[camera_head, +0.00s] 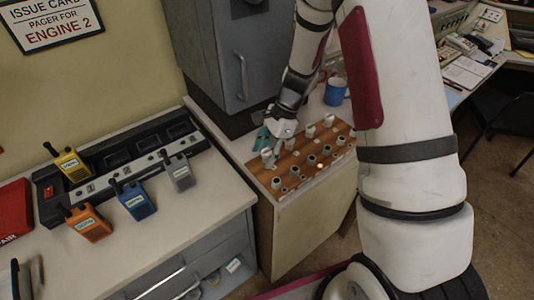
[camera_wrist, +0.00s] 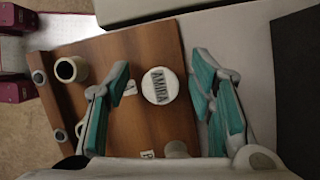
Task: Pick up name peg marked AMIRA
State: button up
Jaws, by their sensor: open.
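The name peg marked AMIRA (camera_wrist: 160,86) shows in the wrist view as a round white top with dark lettering, seated on the wooden peg board (camera_wrist: 140,48). My gripper (camera_wrist: 158,108) is open, with one teal finger on each side of the peg and a gap to both. In the head view my gripper (camera_head: 270,143) is over the left end of the peg board (camera_head: 270,180), close above the pegs. The lettering cannot be read in the head view.
Several other white pegs and empty cups (camera_head: 311,160) stand on the board. A blue mug (camera_head: 335,92) is behind it. A grey cabinet (camera_head: 225,60) rises behind my gripper. Several radios, one blue (camera_head: 137,202), are on the counter at left.

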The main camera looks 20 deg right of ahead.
jog(key=c, duration=0.9)
jog(key=shift+r, duration=0.15)
